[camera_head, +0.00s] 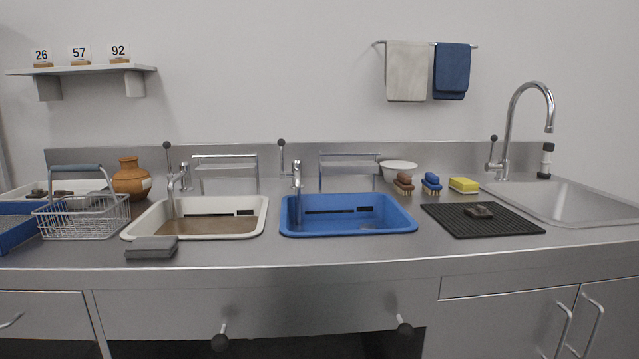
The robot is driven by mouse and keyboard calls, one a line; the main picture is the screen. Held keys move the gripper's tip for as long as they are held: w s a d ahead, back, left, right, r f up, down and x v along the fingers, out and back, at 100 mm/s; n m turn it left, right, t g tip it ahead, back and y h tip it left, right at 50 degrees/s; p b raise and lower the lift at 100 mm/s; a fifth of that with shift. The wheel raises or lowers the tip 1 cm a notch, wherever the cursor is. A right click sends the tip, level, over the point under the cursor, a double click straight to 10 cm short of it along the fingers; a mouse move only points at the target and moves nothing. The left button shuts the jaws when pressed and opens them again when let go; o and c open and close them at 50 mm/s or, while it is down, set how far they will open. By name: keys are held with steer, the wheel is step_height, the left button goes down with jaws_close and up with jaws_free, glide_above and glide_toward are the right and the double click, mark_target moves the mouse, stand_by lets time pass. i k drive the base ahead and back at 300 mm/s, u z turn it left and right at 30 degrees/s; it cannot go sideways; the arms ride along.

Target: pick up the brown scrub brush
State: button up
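The brown scrub brush (403,181) sits on the steel counter, right of the blue basin and in front of a white bowl. Its brown back is uppermost and its pale bristles show below. A blue scrub brush (431,181) sits close to its right, apart from it. My gripper is not in view.
A yellow sponge (464,185) lies right of the brushes. A black ribbed mat (465,227) with a dark piece on it lies in front. The blue basin (400,220), white bowl (397,168) and steel sink (590,213) are nearby. Bare counter runs along the front.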

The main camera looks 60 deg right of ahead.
mark_target(402, 185)
steer(key=u, duration=0.35)
steer(key=k, duration=1.45)
steer(key=z, duration=0.5)
